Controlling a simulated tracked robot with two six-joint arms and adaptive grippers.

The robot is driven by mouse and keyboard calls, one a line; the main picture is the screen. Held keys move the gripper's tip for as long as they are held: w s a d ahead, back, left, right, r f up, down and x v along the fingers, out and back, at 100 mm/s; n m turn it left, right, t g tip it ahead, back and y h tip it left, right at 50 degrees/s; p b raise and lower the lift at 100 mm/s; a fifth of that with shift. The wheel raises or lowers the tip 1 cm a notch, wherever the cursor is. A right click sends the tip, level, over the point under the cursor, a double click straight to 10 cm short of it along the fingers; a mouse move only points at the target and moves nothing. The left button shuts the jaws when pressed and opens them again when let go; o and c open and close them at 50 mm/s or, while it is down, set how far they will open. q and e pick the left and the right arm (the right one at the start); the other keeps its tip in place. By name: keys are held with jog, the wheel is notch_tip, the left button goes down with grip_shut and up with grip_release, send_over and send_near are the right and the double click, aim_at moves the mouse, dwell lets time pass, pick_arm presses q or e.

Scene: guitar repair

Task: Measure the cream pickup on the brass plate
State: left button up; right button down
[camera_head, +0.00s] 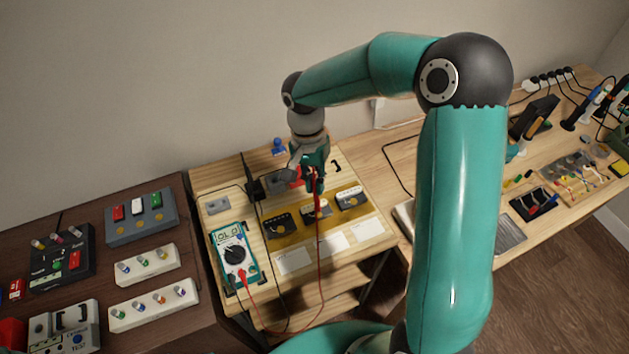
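The brass plate (298,233) lies on the light wooden bench with three pickups in a row. The left pickup (279,225) is dark. Probe tip contact cannot be made out. The teal multimeter (235,253) stands left of the plate, its display too small to read. My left gripper is not in view.
White cards (328,246) lie in front of the plate. A dark holder (254,189) with a black cable stands behind it. A darker table at left carries switch boxes (141,217). My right arm hides part of the right bench.

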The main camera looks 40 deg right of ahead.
jog(key=shift+f+b, duration=0.45)
dwell(2.6)
notch_tip(320, 180, up, 2)
jog(key=shift+r+p, duration=0.1)
jog(key=shift+p, duration=0.65)
jog(key=shift+r, duration=1.95)
